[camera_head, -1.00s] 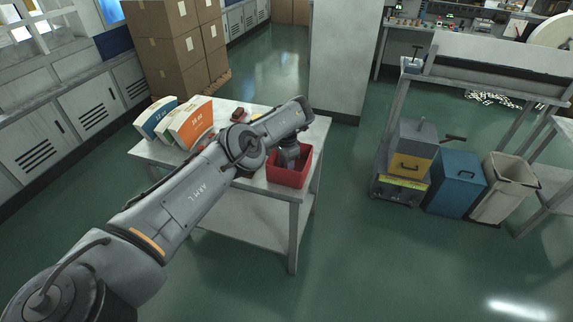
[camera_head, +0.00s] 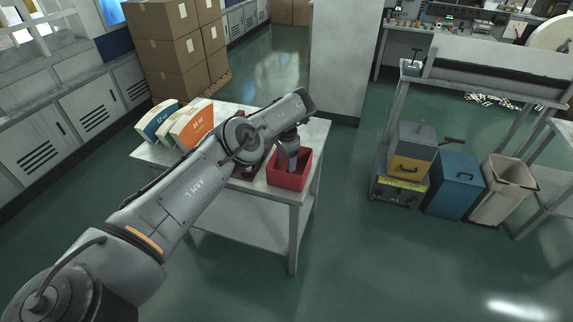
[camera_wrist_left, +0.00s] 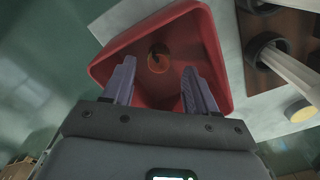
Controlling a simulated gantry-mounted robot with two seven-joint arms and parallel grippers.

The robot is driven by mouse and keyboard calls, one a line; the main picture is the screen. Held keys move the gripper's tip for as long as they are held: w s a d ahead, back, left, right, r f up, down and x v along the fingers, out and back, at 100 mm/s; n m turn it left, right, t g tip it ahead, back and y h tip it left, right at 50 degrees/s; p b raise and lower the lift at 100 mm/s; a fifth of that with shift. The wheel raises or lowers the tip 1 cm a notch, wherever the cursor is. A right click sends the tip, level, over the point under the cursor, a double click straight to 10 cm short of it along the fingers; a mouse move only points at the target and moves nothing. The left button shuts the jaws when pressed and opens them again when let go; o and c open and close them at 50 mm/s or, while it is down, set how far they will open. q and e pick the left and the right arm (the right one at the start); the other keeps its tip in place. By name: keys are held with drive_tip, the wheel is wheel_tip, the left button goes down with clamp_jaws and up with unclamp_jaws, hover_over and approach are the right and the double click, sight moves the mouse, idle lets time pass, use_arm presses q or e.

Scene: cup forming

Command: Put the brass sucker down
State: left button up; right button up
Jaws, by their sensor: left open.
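The red bin (camera_head: 289,172) stands at the near right corner of the grey table (camera_head: 262,195). My left gripper (camera_head: 288,158) points down at the bin. In the left wrist view its fingers (camera_wrist_left: 157,82) are apart, with nothing between them, over the red bin (camera_wrist_left: 212,50). A small round brass-coloured piece (camera_wrist_left: 158,61) with a dark middle lies inside the bin, beyond the fingertips; it looks like the brass sucker, though it is dim and small. My left arm covers much of the tabletop in the head view. My right gripper does not show.
White binders or boxes with blue and orange panels (camera_head: 192,124) stand at the table's back left. In the left wrist view, a brown board (camera_wrist_left: 290,25) with dark-ringed pale tubes and a yellow-topped disc (camera_wrist_left: 298,110) lie beside the bin.

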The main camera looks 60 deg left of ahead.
use_arm(q)
wheel_tip(320, 180, up, 9)
drive_tip(key=p, duration=0.2)
drive_tip(key=shift+r+p, duration=0.15)
drive_tip(key=shift+p, duration=0.25)
